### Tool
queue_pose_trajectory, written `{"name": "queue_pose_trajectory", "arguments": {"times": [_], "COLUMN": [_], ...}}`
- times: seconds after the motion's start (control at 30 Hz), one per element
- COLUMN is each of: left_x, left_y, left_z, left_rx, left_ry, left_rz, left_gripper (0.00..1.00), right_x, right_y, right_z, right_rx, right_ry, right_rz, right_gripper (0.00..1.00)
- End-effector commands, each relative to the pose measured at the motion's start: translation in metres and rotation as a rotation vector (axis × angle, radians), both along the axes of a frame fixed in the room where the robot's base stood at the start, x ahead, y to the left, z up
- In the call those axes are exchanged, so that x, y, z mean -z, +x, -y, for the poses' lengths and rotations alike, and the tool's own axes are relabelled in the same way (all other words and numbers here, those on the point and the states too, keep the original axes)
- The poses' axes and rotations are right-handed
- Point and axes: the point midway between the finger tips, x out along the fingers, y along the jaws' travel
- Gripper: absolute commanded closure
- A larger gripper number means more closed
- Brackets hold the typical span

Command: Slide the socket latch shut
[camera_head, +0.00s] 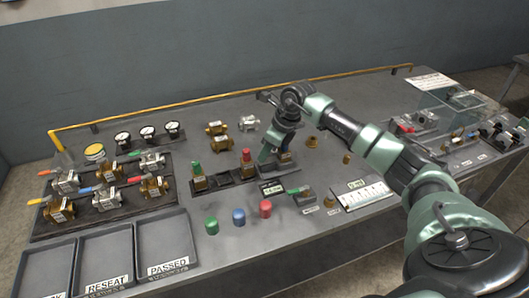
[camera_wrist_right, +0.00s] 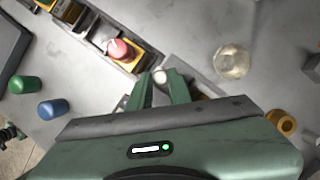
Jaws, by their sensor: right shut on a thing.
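A dark socket rail (camera_head: 228,181) lies on the grey bench. It holds a brass fitting with a green cap (camera_head: 197,170) and one with a red cap (camera_head: 247,157). The rail also shows in the right wrist view (camera_wrist_right: 133,66), with the red-capped fitting (camera_wrist_right: 120,50) near my fingers. My right gripper (camera_head: 267,160) points down at the rail's right end. In the wrist view my right gripper (camera_wrist_right: 160,82) is shut on a small pale latch knob (camera_wrist_right: 160,75) at the rail's end. The rest of the latch is mostly hidden by the fingers. My left gripper is not in view.
Green (camera_head: 211,225), blue (camera_head: 239,216) and red (camera_head: 265,208) caps stand in front of the rail. Trays (camera_head: 166,243) and a rack of valves (camera_head: 103,215) lie left. Brass fittings (camera_head: 312,141) stand right of the gripper.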

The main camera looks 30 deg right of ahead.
Motion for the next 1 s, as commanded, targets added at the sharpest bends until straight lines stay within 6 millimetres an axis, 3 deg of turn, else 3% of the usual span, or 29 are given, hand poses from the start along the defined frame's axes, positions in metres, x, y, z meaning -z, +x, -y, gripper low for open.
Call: {"name": "queue_pose_trajectory", "arguments": {"times": [0.1, 0.37, 0.4, 0.77, 1.0], "left_x": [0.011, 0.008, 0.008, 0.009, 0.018], "left_y": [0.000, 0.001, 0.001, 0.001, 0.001], "left_z": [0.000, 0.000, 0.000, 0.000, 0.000], "left_rx": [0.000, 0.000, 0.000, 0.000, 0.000], "left_ry": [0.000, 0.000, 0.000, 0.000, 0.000], "left_rz": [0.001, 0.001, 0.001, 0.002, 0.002], "left_gripper": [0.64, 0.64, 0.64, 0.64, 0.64], "right_x": [0.002, -0.001, -0.001, -0.002, -0.033], "right_y": [-0.003, -0.003, -0.003, -0.004, -0.014], "right_z": [0.016, 0.019, 0.019, 0.018, 0.026], "right_rx": [0.005, 0.005, 0.005, 0.004, 0.004], "right_ry": [-0.004, -0.005, -0.006, -0.004, -0.004], "right_rz": [0.004, 0.002, 0.003, 0.001, 0.006], "right_gripper": [1.00, 1.00, 0.72, 0.72, 0.72]}}
